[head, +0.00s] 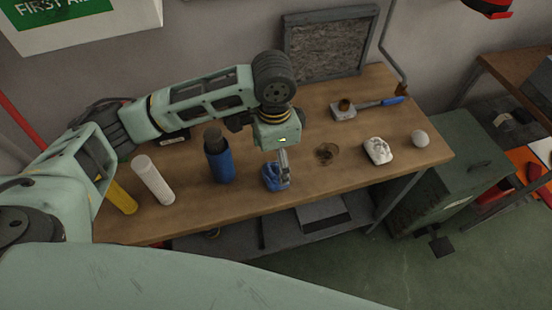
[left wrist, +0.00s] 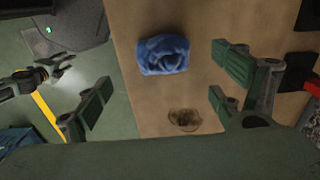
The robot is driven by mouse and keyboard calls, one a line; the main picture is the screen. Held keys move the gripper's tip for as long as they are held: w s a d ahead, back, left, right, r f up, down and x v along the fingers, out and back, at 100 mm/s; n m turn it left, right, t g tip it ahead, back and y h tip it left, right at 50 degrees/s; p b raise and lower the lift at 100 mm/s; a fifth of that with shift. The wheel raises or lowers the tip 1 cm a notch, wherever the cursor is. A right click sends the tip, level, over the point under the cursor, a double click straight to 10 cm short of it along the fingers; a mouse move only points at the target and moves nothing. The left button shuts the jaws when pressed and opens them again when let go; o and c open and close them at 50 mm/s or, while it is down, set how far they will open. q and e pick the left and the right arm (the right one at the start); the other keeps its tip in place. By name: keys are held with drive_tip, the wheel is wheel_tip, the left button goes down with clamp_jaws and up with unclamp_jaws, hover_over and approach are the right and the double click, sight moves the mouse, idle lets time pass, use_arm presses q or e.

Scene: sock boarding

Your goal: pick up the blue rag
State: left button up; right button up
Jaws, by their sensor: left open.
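The blue rag (head: 277,180) lies crumpled near the front edge of the wooden workbench (head: 250,215). It also shows whole in the left wrist view (left wrist: 162,55). My left gripper (head: 281,158) is directly over the rag in the head view, partly covering it. In the left wrist view its fingers (left wrist: 160,88) are spread wide apart with nothing between them, and the rag lies beyond the fingertips. What looks like my right gripper (left wrist: 58,67) shows small at the left of the left wrist view, over the floor; its jaws are too small to judge.
Left of the rag stand a blue bottle (head: 219,160), a white cylinder (head: 152,180) and a yellow cylinder (head: 120,197). To its right are a brownish glass dish (head: 327,153), a white lump (head: 378,151) and a pale ball (head: 420,138).

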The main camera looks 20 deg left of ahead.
sight(275, 170)
use_arm(q)
drive_tip(key=shift+w+a+r, duration=0.1)
drive_tip(key=shift+w+a, duration=0.1)
drive_tip(key=shift+a, duration=0.1)
wheel_tip(275, 170, down, 3)
drive_tip(key=shift+s+d+f+p, duration=0.1)
drive_tip(key=shift+s+f+p, duration=0.05)
drive_tip(key=shift+p, duration=0.15)
wheel_tip(275, 170, down, 3)
drive_tip(key=shift+d+r, duration=0.1)
drive_tip(key=shift+f, duration=0.6)
drive_tip(key=c, duration=1.2)
use_arm(e)
drive_tip(key=shift+s+a+r, duration=0.1)
drive_tip(key=shift+s+r, duration=0.1)
drive_tip(key=shift+s, duration=0.45)
drive_tip(key=shift+s+a+r, duration=0.1)
drive_tip(key=shift+s+r, duration=0.1)
drive_tip(key=shift+s, duration=0.4)
